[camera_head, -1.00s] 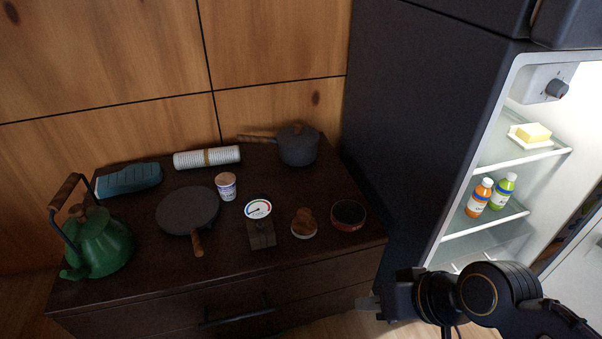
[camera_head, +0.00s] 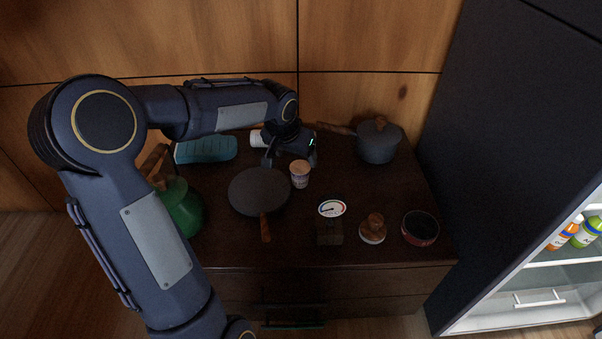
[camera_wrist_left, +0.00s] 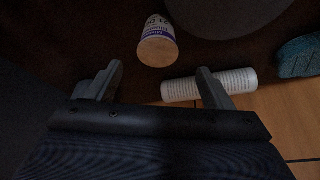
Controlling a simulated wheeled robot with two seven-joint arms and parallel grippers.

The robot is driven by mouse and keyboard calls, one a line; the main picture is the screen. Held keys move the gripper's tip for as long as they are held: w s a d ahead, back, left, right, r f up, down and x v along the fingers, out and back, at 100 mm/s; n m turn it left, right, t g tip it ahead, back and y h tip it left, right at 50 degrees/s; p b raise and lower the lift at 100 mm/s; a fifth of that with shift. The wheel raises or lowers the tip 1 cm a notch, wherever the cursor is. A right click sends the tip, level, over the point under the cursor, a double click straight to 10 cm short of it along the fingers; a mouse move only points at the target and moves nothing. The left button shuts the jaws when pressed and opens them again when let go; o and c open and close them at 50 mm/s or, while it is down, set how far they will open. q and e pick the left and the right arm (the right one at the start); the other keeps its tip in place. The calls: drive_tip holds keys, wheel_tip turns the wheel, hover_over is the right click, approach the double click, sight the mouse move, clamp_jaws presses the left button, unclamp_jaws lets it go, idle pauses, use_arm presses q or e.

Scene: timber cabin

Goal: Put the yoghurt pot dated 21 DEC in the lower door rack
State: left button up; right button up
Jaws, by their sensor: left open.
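The yoghurt pot (camera_head: 300,176) stands upright on the dark cabinet top, just right of the frying pan. It is white with a blue-purple label and a tan lid. The left arm reaches in across the left side. My right gripper is out of view. I cannot see the lower door rack.
Frying pan (camera_head: 259,190), gauge (camera_head: 332,209), wooden-topped item (camera_head: 373,230), bowl (camera_head: 420,228) and saucepan (camera_head: 377,142) surround the pot. A green kettle (camera_head: 184,210) is partly behind my arm. A white roll (camera_wrist_left: 210,86) lies beneath the gripper. The open fridge (camera_head: 530,312) is at right.

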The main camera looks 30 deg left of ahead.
sight(300, 166)
use_arm(q)
drive_tip(key=b+x, duration=0.1)
drive_tip(key=x, duration=0.2)
drive_tip(key=b+x, duration=0.2)
drive_tip(key=x, duration=0.2)
drive_tip(key=shift+s+d, duration=0.15)
drive_tip(key=shift+d, duration=0.05)
drive_tip(key=shift+r, duration=0.1)
drive_tip(key=c, duration=1.1)
